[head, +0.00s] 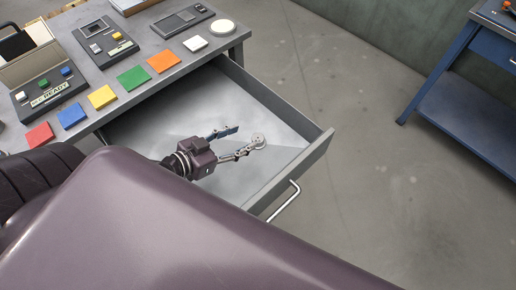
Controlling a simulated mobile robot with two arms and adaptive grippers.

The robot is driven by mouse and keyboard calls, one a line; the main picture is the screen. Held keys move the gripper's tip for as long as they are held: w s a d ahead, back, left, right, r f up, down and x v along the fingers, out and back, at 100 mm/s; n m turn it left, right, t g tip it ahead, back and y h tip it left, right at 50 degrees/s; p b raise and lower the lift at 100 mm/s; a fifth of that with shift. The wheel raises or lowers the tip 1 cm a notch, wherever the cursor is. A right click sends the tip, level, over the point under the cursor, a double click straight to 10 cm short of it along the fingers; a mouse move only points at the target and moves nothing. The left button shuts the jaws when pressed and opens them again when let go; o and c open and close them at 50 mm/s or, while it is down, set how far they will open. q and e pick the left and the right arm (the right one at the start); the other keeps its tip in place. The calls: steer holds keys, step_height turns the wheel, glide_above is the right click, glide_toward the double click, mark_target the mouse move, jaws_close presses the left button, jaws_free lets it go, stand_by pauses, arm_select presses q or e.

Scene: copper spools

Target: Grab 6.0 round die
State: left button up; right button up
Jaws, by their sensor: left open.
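A small round pale metal disc (258,141), which looks like the round die, lies in the open grey drawer (319,150). My left gripper (243,141) is over the drawer with its two fingers spread apart. One fingertip is at the disc's near left edge; I cannot tell whether it touches. The other finger is farther up and to the left, away from the disc. Any marking on the disc is too small to read. My right gripper is not in view.
The drawer's front with its handle (284,201) sticks out into the floor space. The grey workbench (107,78) above holds several coloured squares and control boxes. A blue workbench (450,95) stands at the right, with clear floor between.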

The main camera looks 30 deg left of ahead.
mark_target(256, 139)
arm_select(q)
step_height(256, 139, down, 2)
steer(key=shift+f+b, duration=0.25)
steer(key=shift+b, duration=0.35)
steer(key=shift+p+x, duration=0.35)
steer(key=shift+x, duration=0.95)
steer(key=shift+s+d+f+p+x, duration=0.1)
steer(key=shift+f+p+x, duration=0.1)
steer(key=shift+x, duration=1.15)
steer(key=shift+s+d+f+p+x, duration=0.1)
steer(key=shift+p+x, duration=0.1)
steer(key=shift+x, duration=1.1)
steer(key=shift+c, duration=0.7)
jaws_close()
